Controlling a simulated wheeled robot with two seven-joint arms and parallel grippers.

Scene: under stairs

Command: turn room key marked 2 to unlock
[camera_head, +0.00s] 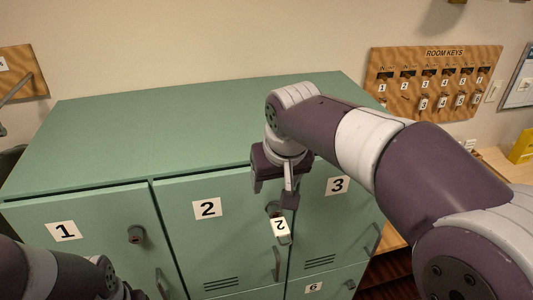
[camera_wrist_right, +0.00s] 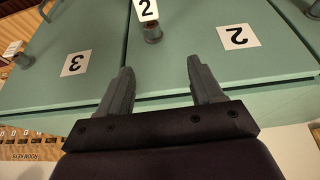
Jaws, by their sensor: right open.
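The key with a white tag marked 2 (camera_head: 280,228) hangs at the round lock (camera_head: 273,210) on the green locker door 2 (camera_head: 207,238). The tag also shows in the right wrist view (camera_wrist_right: 146,9), with the lock (camera_wrist_right: 152,34) beside it. The key's shaft is too small to make out. My right gripper (camera_head: 288,200) is open and empty, just above the lock and tag. In the right wrist view its two fingers (camera_wrist_right: 158,78) are apart, with the lock beyond them, roughly between. Part of my left arm shows at bottom left; its gripper is out of view.
Locker door 1 (camera_head: 95,245) has its own lock (camera_head: 135,234); door 3 (camera_head: 327,215) is on the right. Door handles (camera_head: 277,264) stick out below. A wooden ROOM KEYS board (camera_head: 433,65) hangs on the wall. The locker top (camera_head: 150,130) is clear.

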